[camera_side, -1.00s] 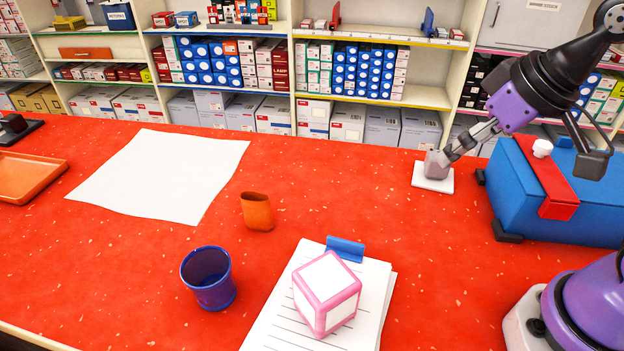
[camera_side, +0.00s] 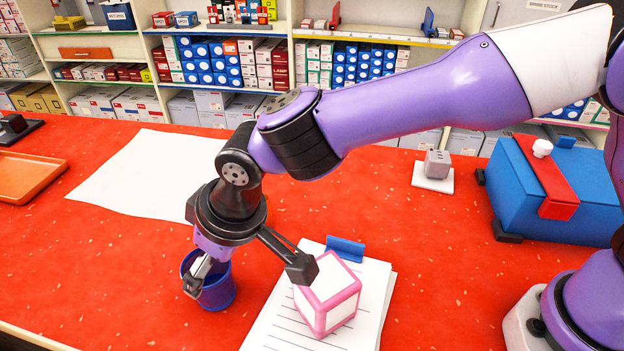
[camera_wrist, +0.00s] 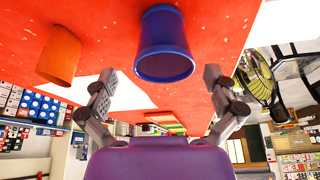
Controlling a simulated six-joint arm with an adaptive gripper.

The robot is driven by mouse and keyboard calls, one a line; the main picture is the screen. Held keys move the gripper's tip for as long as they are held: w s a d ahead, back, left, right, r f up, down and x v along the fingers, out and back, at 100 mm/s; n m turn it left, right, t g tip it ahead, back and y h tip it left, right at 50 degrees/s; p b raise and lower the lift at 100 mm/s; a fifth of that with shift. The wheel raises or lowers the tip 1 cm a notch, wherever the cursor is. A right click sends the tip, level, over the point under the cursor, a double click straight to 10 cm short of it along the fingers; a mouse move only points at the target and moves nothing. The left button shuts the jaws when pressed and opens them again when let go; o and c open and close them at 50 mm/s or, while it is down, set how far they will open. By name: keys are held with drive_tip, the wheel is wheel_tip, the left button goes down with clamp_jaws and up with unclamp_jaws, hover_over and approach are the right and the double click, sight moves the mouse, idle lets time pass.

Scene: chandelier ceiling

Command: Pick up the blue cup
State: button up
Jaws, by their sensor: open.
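The blue cup (camera_side: 220,292) stands upright on the red table, left of the paper pad. My gripper (camera_side: 197,279) is at the cup's upper left in the side view, and one finger overlaps the rim in the picture. Whether it touches cannot be told. In the wrist view the cup (camera_wrist: 165,40) lies ahead, between the directions of the two spread fingers of my gripper (camera_wrist: 160,78). The fingers are open with nothing held. My wrist hides part of the cup's back rim in the side view.
An orange cup (camera_wrist: 60,55) stands near the blue cup and is almost hidden by my arm in the side view. A pink-edged white cube (camera_side: 328,295) sits on the paper pad (camera_side: 270,325) close to the right. A white sheet (camera_side: 140,175) and an orange tray (camera_side: 30,175) lie left.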

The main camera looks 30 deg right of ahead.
sight(211, 278)
drive_tip(key=x, duration=0.6)
drive_tip(key=shift+s+a, duration=0.1)
drive_tip(key=shift+a, duration=0.1)
drive_tip(key=c, duration=1.1)
